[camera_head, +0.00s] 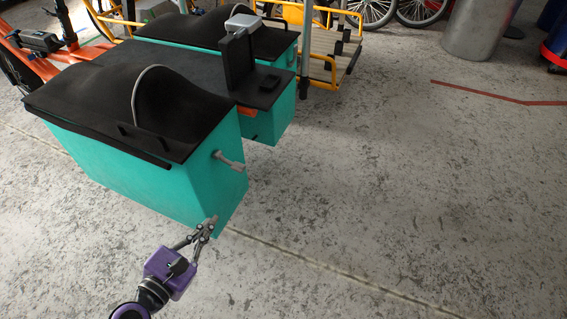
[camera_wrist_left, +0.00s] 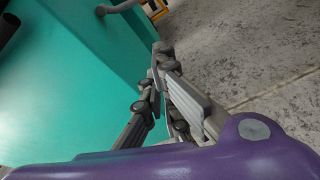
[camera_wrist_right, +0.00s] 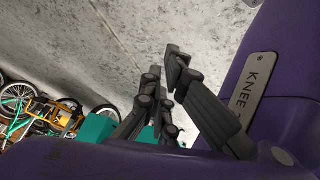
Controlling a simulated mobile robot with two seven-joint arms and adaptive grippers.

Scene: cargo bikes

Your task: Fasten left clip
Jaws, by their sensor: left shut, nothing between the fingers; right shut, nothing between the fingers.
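A teal cargo box (camera_head: 150,180) with a black lid (camera_head: 120,105) stands on the left in the head view. A small grey clip (camera_head: 228,162) sticks out from its end face, below the lid's edge. A grey piece, seemingly this clip (camera_wrist_left: 118,7), shows at the top of the left wrist view. My left gripper (camera_head: 210,224) is shut and empty, by the box's lower corner and below the clip, apart from it. Its closed fingers also show in the left wrist view (camera_wrist_left: 160,68). My right gripper (camera_wrist_right: 164,75) is shut and empty in the right wrist view, and outside the head view.
A grey curved strap or handle (camera_head: 138,92) arches over the black lid. Behind are a second teal box (camera_head: 275,122), a yellow-framed cargo rack (camera_head: 330,60) and bikes. A metal cylinder (camera_head: 478,30) stands at the back right. The concrete floor (camera_head: 400,190) to the right is largely clear.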

